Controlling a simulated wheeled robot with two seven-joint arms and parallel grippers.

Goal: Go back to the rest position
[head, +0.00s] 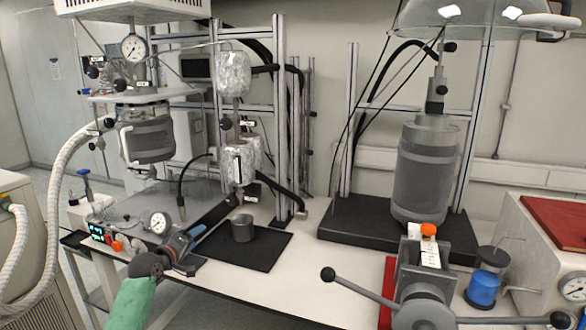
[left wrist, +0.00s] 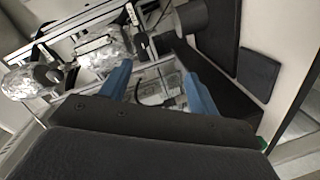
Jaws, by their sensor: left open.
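My left gripper (head: 192,238) reaches in from the lower left in the head view, over the front edge of the bench. Its blue fingers are apart in the left wrist view (left wrist: 160,82), with nothing between them. A grey metal cup (head: 242,228) stands upright on a black mat (head: 262,250), a little right of the fingertips and apart from them. My right gripper is not in view.
A round gauge (head: 159,223) and a control box (head: 100,234) are close left of my gripper. A reactor vessel (head: 148,138) hangs behind. A large grey reactor (head: 424,178) and a blue container (head: 483,289) stand right. The white bench (head: 312,262) right of the mat is clear.

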